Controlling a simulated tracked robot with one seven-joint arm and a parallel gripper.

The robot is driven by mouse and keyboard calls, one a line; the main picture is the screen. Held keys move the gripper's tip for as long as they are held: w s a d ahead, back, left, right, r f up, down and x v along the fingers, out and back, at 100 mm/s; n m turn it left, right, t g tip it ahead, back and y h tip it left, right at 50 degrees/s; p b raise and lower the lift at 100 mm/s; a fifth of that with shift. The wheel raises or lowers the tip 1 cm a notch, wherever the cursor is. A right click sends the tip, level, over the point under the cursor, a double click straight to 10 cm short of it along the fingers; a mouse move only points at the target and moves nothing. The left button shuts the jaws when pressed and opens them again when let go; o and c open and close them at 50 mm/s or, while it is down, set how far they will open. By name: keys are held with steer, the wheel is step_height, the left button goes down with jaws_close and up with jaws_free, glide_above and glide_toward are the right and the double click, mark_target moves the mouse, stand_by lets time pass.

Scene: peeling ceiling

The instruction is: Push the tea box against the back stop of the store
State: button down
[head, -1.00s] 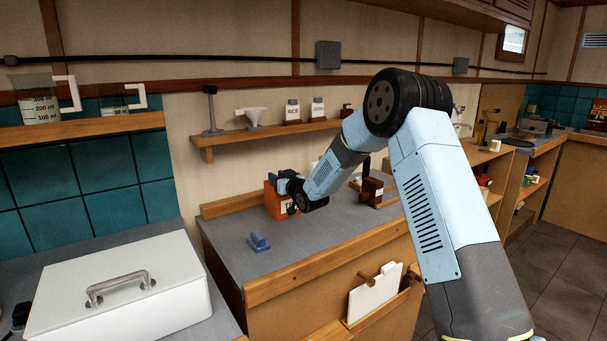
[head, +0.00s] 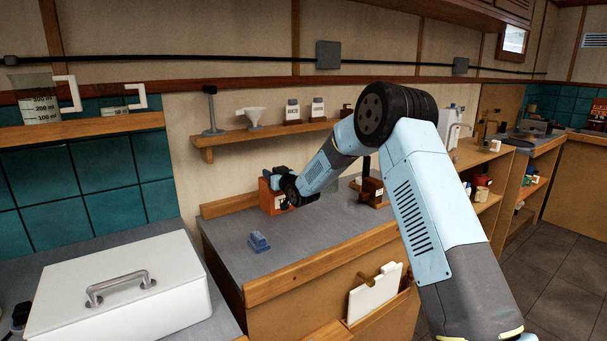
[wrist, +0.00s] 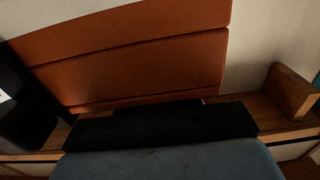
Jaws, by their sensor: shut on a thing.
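The orange tea box (head: 266,197) stands at the back of the grey counter, beside the raised wooden edge (head: 228,206) along the counter's back, which may be the back stop. Whether they touch is hidden. My gripper (head: 284,186) is at the box's right side, appears shut on it, and partly covers its label. In the wrist view the box's orange face (wrist: 140,60) with a thin seam fills the upper left, close behind a black gripper part (wrist: 160,124). A short wooden block (wrist: 292,92) stands to the right there, apart from the box.
A small blue object (head: 259,242) lies on the counter in front of the box. A brown item (head: 372,191) stands to the right. A shelf (head: 270,133) with bottles and a funnel hangs above. A white lidded case (head: 120,295) is at front left. The counter's front is mostly clear.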

steer(key=shift+w+a, duration=0.35)
steer(key=shift+w, duration=0.15)
stand_by(0.8)
stand_by(0.4)
steer(key=c, duration=0.7)
jaws_free()
steer(key=shift+c, duration=0.2)
steer(key=shift+s+d+f, duration=0.1)
steer(key=v, duration=1.3)
steer(key=shift+s+d, duration=0.2)
